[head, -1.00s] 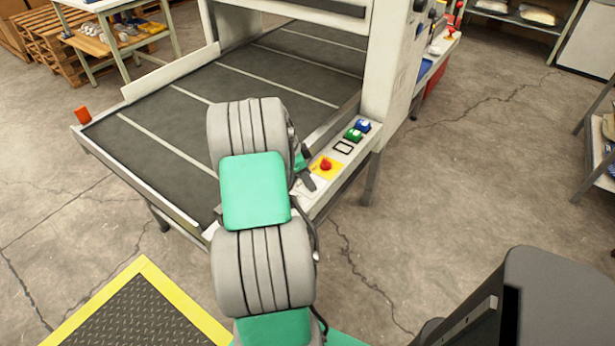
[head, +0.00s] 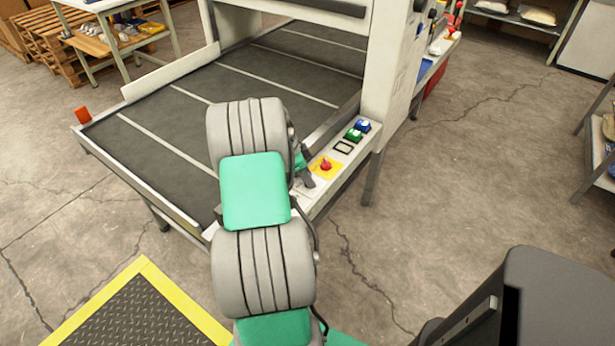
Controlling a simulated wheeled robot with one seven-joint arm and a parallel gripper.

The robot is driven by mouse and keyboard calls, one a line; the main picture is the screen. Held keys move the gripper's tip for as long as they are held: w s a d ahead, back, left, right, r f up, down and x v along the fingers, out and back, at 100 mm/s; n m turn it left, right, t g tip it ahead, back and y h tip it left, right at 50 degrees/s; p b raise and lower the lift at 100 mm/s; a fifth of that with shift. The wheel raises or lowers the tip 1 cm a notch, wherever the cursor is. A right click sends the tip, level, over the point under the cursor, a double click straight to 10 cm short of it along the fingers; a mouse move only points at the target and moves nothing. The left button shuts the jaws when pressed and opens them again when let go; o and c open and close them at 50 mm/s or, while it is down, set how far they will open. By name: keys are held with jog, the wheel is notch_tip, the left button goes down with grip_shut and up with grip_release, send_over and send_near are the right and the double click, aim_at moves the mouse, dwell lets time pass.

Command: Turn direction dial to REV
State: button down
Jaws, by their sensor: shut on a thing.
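The control panel (head: 304,200) is a pale strip along the right side of the conveyor machine. My gripper (head: 308,182) is low over the near part of this panel, just left of the red stop button. Only a small dark part of the gripper shows past my arm. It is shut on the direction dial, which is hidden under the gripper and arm. The dial's pointer and its REV mark cannot be read from here.
A red mushroom button (head: 326,165) on a yellow plate sits close right of my gripper. Green (head: 354,135) and blue (head: 362,126) buttons sit farther along the panel. The dark conveyor belt (head: 160,140) lies left. Floor right of the panel is clear.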

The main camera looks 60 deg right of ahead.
jog(key=n+t+h+b, duration=0.1)
jog(key=n, duration=0.2)
jog(key=shift+s+a+n, duration=0.1)
jog(key=shift+n, duration=0.3)
jog(key=n+t+b, duration=0.1)
jog(key=n, duration=0.2)
jog(key=shift+s+n+h, duration=0.15)
jog(key=shift+n+h, duration=0.15)
jog(key=n+t, duration=0.2)
jog(key=n, duration=0.2)
jog(key=shift+s+b, duration=0.15)
jog(key=shift+b, duration=0.15)
jog(key=shift+n+t, duration=0.8)
jog(key=shift+n, duration=1.4)
jog(key=c, duration=1.1)
grip_release()
jog(key=shift+o, duration=0.2)
jog(key=shift+r, duration=0.1)
